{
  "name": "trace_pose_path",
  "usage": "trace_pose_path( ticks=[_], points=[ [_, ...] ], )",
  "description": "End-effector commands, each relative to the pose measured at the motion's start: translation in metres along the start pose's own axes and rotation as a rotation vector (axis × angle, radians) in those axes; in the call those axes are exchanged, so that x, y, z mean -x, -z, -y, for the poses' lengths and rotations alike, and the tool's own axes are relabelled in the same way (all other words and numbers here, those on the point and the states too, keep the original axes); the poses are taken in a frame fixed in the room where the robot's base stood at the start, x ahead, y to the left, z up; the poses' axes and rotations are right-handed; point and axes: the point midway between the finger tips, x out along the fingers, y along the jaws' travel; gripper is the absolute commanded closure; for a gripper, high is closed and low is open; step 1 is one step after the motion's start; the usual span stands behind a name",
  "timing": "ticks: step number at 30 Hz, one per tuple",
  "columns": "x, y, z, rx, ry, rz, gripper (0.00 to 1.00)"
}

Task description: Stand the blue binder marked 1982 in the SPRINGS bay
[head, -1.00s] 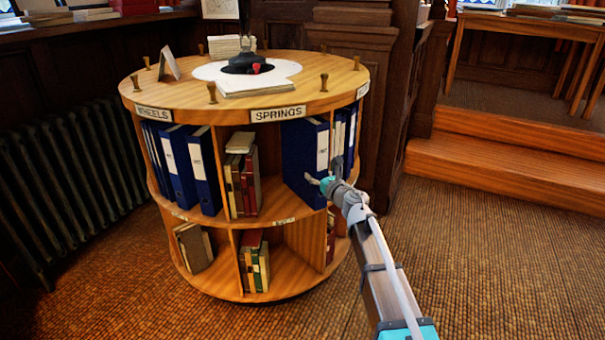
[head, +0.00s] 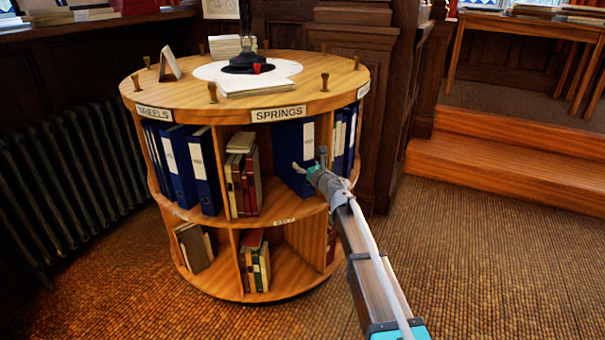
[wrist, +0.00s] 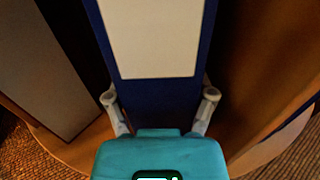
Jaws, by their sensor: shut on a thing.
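The blue binder (head: 293,150) stands upright at the right side of the SPRINGS bay, in the upper tier of the round wooden shelf (head: 240,98). Its white spine label faces out, but I cannot read a date on it. The SPRINGS sign (head: 278,114) is on the rim above. My gripper (head: 308,170) is shut on the binder's lower spine. In the wrist view, the fingers (wrist: 160,105) sit on both sides of the blue spine below the white label (wrist: 150,38).
Several books (head: 242,175) stand at the bay's left side, with a gap between them and the binder. More blue binders (head: 203,165) fill the WHEELS bay (head: 153,112). Others (head: 345,140) stand just right of my gripper. Small wooden pegs (head: 325,82) rise from the top.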

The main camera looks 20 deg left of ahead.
Motion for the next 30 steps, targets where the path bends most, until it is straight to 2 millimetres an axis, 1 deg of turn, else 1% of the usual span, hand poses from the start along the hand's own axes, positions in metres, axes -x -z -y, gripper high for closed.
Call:
trace_pose_path(
  ticks=[13,17,26,27,29,30],
  points=[
    [0.001,0.031,0.001,-0.001,0.001,0.000,0.90],
    [0.001,0.034,0.001,-0.001,0.001,0.001,0.90],
    [0.001,0.034,0.001,0.000,0.001,0.000,0.90],
    [0.001,0.034,0.002,0.001,0.001,-0.001,0.22],
    [0.001,0.034,0.002,0.001,0.001,-0.001,0.10],
    [0.001,0.034,0.002,0.001,0.002,-0.001,0.03]
  ],
)
